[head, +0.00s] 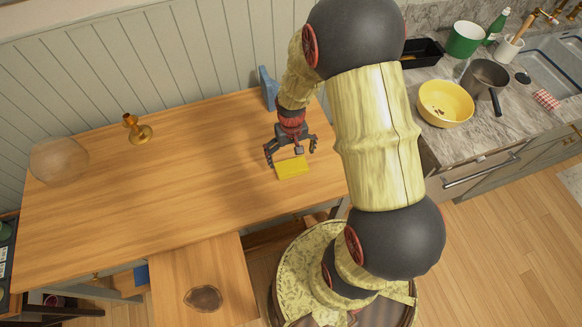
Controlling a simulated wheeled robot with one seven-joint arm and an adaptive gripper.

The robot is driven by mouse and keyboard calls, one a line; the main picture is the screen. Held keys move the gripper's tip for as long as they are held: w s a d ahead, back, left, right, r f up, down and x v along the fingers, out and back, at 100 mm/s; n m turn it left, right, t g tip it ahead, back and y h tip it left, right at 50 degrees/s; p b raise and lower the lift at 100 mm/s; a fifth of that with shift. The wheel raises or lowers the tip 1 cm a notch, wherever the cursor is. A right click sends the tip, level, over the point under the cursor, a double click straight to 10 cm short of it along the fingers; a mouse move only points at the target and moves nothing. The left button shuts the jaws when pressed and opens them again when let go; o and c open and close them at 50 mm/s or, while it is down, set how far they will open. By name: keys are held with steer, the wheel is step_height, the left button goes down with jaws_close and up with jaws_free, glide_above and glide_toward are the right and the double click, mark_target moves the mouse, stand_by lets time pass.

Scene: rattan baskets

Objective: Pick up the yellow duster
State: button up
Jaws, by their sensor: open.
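The yellow duster (293,168) is a small yellow block lying on the wooden table (190,150), near its right end. My gripper (290,158) is open with its fingers spread and pointing down. It is just above or behind the duster in the head view, with the two fingers toward the duster's left and right sides. I cannot tell how high the fingertips are above the table or whether they touch the duster. Nothing shows between the fingers other than the duster below.
A blue object (267,88) stands behind my gripper by the wall. A brass candlestick (136,130) and a round translucent bowl (60,160) stand on the left. A counter at right holds a yellow bowl (445,103) and a pot (485,78). The table's middle is clear.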

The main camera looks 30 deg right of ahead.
mark_target(291, 163)
step_height(291, 163, down, 4)
steer(key=shift+f+b, duration=0.25)
steer(key=shift+b, duration=0.15)
steer(key=shift+c, duration=0.9)
steer(key=c, duration=0.7)
